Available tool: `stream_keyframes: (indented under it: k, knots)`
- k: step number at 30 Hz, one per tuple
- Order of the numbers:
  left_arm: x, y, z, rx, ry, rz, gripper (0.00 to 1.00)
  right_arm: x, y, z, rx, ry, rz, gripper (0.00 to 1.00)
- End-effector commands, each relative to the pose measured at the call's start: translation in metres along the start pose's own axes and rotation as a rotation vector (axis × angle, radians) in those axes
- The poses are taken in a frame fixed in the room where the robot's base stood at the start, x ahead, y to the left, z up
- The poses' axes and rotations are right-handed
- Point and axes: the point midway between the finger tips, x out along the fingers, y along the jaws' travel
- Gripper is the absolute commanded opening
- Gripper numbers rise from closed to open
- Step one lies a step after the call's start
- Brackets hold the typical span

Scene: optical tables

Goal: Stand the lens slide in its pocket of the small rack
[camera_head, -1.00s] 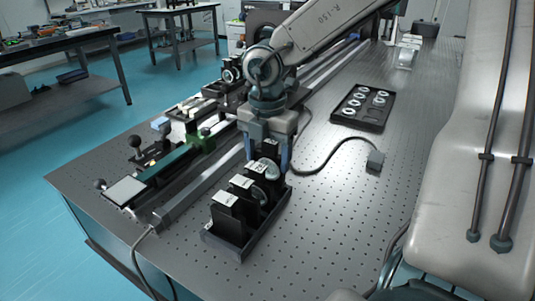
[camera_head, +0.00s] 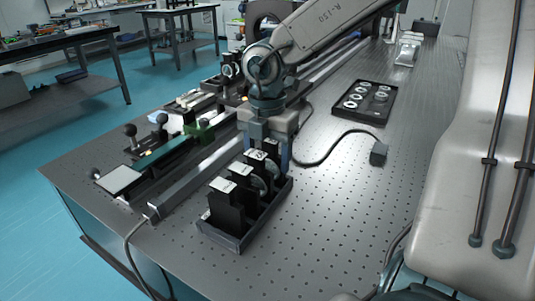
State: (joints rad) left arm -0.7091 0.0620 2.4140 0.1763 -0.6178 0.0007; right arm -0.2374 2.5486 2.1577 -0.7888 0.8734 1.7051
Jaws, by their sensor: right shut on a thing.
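The small black rack (camera_head: 220,237) stands on the near part of the optical table, with several dark, white-labelled slides upright in a row in it. One of them is a front slide (camera_head: 226,208). My right gripper (camera_head: 268,155) is at the rack's far end, with its blue-grey fingers pointing down. It is shut on the lens slide (camera_head: 271,147), a dark upright plate between the fingers, largely hidden by them and by the nearer slides. I cannot tell whether its lower edge is seated in a pocket. My left gripper is not in view.
A rail (camera_head: 195,180) with optical mounts runs along the left of the rack. A black tray (camera_head: 364,101) of ring-shaped parts lies further back on the right. A cable ends in a small dark box (camera_head: 378,153). The perforated table (camera_head: 340,220) right of the rack is clear.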

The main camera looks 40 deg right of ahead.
Motion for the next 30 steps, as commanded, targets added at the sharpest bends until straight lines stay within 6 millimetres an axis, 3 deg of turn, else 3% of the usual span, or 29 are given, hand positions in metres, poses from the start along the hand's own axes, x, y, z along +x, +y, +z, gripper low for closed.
stream_keyframes:
  k: [25, 26, 29, 30]
  knots:
    - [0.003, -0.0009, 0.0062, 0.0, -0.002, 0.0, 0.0, 0.004, 0.0001, 0.0001, 0.0, 0.0, 0.0, 0.23]
    - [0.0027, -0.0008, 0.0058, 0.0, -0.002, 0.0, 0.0, 0.0034, 0.0001, 0.0001, 0.0, 0.0, 0.0, 0.69]
    - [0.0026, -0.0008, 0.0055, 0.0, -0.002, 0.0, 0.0, 0.0032, 0.0001, 0.0001, 0.0, 0.0, 0.0, 0.89]
    - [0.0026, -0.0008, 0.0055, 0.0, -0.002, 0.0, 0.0, 0.0032, 0.0001, 0.0001, 0.0, 0.0, 0.0, 0.91]
